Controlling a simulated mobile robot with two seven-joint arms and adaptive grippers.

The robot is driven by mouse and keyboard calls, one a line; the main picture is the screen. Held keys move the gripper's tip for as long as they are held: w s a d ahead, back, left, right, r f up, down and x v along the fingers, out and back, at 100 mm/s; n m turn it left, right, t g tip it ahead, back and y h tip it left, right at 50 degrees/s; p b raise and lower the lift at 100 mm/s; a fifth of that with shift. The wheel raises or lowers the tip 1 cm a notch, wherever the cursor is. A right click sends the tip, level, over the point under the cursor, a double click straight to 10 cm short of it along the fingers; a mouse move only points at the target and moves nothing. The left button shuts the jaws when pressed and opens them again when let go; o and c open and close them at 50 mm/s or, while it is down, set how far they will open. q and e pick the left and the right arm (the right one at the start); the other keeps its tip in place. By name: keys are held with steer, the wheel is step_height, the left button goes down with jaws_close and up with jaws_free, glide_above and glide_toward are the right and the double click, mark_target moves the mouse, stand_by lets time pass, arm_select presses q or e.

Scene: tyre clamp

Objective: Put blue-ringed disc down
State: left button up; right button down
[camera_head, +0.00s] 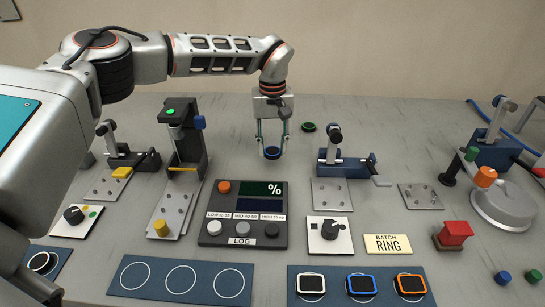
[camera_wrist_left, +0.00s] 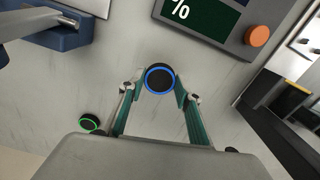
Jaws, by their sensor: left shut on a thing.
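The blue-ringed disc is a small black disc with a blue rim (camera_wrist_left: 160,79), seen between the fingertips in the left wrist view. It also shows as a dark blue-edged shape in the head view (camera_head: 272,153). My left gripper (camera_head: 271,146) points down over the grey table behind the display unit and is shut on the disc. Its two teal fingers (camera_wrist_left: 158,88) touch the disc's sides in the wrist view. I cannot tell whether the disc touches the table. My right gripper is not in view.
A green-ringed disc (camera_head: 308,127) lies on the table just right of the gripper. The display unit (camera_head: 243,214) stands in front, a blue clamp (camera_head: 343,163) to the right, and a tall press (camera_head: 184,140) to the left. A blue mat with white circles (camera_head: 180,279) lies at the front.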

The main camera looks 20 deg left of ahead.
mark_target(273, 151)
arm_select(q)
steer(key=shift+f, duration=1.9)
steer(key=shift+f, duration=0.2)
steer(key=o, duration=1)
steer(key=shift+o, duration=0.2)
steer(key=shift+r, duration=0.1)
